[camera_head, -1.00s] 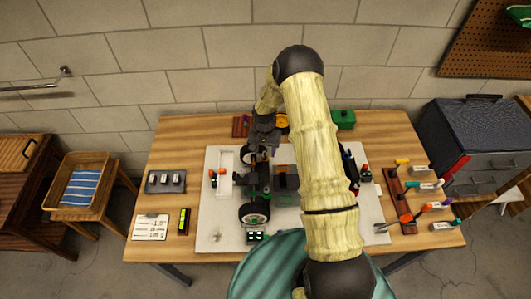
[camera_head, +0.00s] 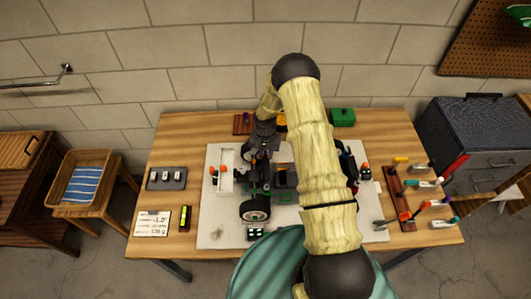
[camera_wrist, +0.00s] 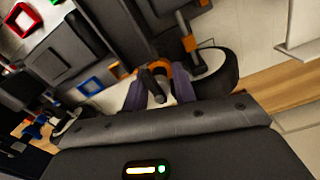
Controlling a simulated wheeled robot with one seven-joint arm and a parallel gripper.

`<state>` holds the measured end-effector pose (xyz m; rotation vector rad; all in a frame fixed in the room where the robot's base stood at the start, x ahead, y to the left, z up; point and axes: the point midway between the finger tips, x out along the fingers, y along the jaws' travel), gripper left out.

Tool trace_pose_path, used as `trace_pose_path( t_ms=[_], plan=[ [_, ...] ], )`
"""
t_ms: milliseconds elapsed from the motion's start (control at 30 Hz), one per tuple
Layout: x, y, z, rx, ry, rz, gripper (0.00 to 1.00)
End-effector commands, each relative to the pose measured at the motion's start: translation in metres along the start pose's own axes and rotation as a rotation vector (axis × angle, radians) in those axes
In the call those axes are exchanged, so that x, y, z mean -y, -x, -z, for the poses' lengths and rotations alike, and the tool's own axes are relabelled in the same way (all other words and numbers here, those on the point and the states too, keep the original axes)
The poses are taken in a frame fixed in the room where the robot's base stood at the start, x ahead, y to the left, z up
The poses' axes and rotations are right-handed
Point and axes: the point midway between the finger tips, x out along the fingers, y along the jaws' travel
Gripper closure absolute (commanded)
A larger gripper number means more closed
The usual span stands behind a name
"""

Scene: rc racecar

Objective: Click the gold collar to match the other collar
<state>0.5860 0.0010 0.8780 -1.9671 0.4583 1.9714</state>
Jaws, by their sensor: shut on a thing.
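The dark RC car (camera_head: 284,196) sits on a pale mat on the workbench, partly hidden behind my arm. My gripper (camera_wrist: 158,86) is at the far end of the car, its purple fingers closed around a dark shock shaft (camera_wrist: 152,84). A gold collar (camera_wrist: 167,66) shows between and just behind the fingertips, mostly covered by them. Another gold-orange ring (camera_wrist: 189,43) sits on a dark rod just beyond, beside a black wheel (camera_wrist: 216,74). In the head view my gripper (camera_head: 262,142) is small and dark, and its fingertips cannot be made out.
The pale mat (camera_head: 215,228) has a white tray (camera_head: 226,180) at its left. A brown tool rack (camera_head: 399,200) with several tools is at the right. A green box (camera_head: 342,117) stands at the back. Red and blue square frames lie near the car in the wrist view.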

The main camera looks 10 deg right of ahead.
Motion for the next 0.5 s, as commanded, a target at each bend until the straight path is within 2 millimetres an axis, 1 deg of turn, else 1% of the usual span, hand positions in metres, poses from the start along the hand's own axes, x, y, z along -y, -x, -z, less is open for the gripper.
trace_pose_path(
  t_ms=[267, 500],
  plan=[
    [0.0001, -0.0005, 0.0020, -0.005, 0.058, 0.000, 0.96],
    [0.0010, -0.0018, 0.0022, -0.007, 0.195, 0.000, 0.96]
  ],
)
